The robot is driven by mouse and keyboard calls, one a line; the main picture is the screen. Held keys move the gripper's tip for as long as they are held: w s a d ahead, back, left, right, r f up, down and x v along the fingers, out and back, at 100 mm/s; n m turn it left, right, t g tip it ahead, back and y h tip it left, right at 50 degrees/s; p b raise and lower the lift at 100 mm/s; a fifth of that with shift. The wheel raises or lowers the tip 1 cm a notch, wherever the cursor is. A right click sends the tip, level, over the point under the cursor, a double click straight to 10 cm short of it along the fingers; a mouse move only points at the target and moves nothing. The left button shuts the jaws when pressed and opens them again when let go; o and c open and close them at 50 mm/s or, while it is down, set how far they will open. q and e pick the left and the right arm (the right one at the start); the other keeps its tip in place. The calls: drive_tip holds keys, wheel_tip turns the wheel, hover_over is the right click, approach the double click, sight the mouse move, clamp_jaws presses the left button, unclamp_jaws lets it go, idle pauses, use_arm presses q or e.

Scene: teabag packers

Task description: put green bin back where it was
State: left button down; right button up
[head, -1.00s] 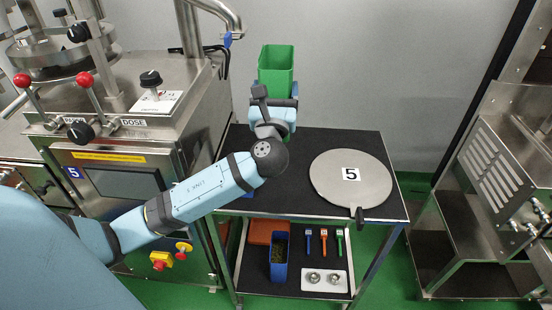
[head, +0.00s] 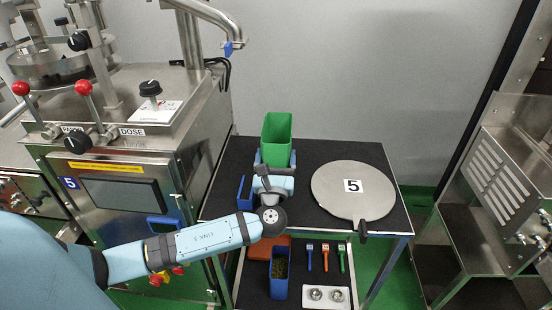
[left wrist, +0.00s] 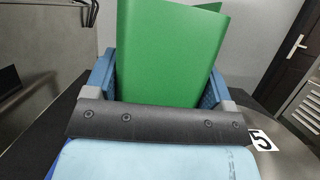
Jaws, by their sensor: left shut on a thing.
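The green bin (head: 277,139) is upright at the back left part of the black cart top (head: 330,150). My left gripper (head: 274,156) is shut on it from the near side. In the left wrist view the green bin (left wrist: 168,52) stands between the two blue fingers (left wrist: 160,88). The bin's lower part is hidden behind the gripper, so I cannot tell whether it touches the cart top. My right gripper is not in view.
A round grey lid (head: 335,203) marked 5 lies on the cart's right. A blue bin (head: 245,192) is left of my wrist. The lower shelf holds another blue bin (head: 279,275) and small tools (head: 325,258). A dosing machine (head: 120,165) stands left.

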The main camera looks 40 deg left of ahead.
use_arm(q)
drive_tip(key=shift+r, duration=0.15)
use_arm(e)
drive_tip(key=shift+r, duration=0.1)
use_arm(q)
drive_tip(key=shift+c, duration=1.8)
unclamp_jaws()
drive_tip(key=shift+f, duration=0.25)
drive_tip(key=o, duration=0.3)
drive_tip(key=shift+o, duration=0.3)
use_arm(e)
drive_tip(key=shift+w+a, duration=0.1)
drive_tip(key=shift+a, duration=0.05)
use_arm(q)
drive_tip(key=shift+r, duration=0.15)
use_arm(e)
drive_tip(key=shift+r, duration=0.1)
use_arm(q)
drive_tip(key=v, duration=1.2)
drive_tip(key=shift+b, duration=0.4)
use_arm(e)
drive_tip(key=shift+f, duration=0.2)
